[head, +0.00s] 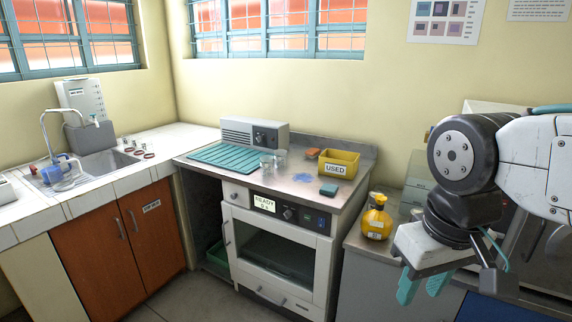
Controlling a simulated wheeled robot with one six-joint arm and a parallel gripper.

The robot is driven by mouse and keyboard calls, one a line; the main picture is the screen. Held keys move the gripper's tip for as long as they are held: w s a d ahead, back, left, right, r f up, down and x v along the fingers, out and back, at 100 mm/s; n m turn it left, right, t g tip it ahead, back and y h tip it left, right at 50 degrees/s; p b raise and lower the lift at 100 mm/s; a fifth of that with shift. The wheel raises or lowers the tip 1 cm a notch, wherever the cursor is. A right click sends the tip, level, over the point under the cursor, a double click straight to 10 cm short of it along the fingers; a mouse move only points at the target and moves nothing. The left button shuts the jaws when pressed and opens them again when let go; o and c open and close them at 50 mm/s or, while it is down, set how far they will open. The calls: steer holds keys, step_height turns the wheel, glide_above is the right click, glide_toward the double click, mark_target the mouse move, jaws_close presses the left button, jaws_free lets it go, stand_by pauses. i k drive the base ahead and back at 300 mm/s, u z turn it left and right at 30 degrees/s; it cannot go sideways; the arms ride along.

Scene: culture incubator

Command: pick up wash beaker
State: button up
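Two small clear glass vessels stand close together on the metal top of the incubator. The nearer beaker (266,163) is left of the other beaker (281,158). No label shows on either, so I cannot tell which is the wash beaker. My gripper (422,288) hangs at the lower right with its teal fingers pointing down. The fingers are apart with nothing visible between them. It is well to the right of the beakers and touches neither.
On the incubator (280,253) are a ribbed teal mat (222,155), a grey device (254,132), a yellow bin (339,163) marked USED, a blue spill (303,178) and a teal block (329,190). An amber bottle (377,220) stands right. A sink (105,163) is left.

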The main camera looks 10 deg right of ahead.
mark_target(280, 155)
steer(key=z, duration=0.7)
steer(key=k, duration=0.15)
steer(key=u, duration=1.75)
steer(key=i, duration=1.95)
steer(key=z, duration=1.15)
steer(key=i, duration=0.8)
steer(key=z, duration=0.8)
